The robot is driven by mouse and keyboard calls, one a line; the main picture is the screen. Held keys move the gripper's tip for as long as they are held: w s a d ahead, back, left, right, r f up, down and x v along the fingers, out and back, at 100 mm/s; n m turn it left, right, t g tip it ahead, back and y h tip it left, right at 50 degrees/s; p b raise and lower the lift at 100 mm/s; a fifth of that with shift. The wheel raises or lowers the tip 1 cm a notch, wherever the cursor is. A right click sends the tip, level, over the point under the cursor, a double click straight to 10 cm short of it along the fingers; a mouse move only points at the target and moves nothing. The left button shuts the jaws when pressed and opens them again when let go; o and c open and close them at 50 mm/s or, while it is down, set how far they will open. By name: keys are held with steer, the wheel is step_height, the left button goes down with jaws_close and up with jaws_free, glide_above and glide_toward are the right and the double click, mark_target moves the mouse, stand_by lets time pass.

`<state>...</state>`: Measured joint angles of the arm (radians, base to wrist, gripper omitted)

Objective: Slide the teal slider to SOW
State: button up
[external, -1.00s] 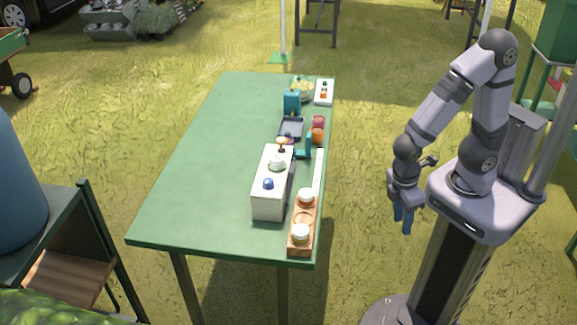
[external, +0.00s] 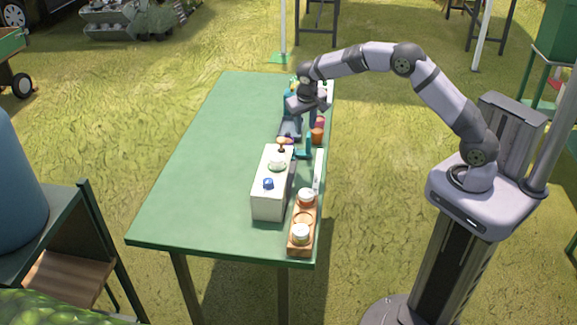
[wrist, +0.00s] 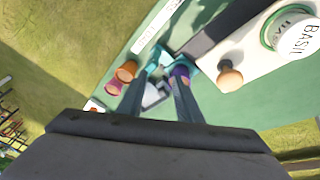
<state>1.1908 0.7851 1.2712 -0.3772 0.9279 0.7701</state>
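Teal parts also show just beyond my fingertips in the wrist view (wrist: 152,66). My gripper (external: 311,120) is over the table's right side, beyond the white box, pointing down. In the wrist view my gripper (wrist: 160,76) has its two fingers apart, with a grey tray (wrist: 155,96) visible between them. Nothing is seen held.
The white box (external: 268,196) carries a brown knob (wrist: 230,78), a BASIL jar (wrist: 296,34) and a blue knob (external: 268,183). Orange and pink cups (wrist: 126,71) stand close to my left finger. A wooden jar rack (external: 301,238) is nearer. The table's left side (external: 205,160) is clear.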

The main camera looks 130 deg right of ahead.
mark_target(309, 134)
steer(key=m, duration=0.2)
steer(key=s+r+m, duration=0.1)
steer(key=m, duration=0.3)
steer(key=shift+s+r+m+g, duration=0.25)
steer(key=shift+s+m+g, duration=0.05)
steer(key=shift+m+g, duration=0.1)
steer(key=shift+f, duration=0.1)
steer(key=shift+p+x, duration=1.35)
steer(key=shift+x, duration=2.25)
jaws_close()
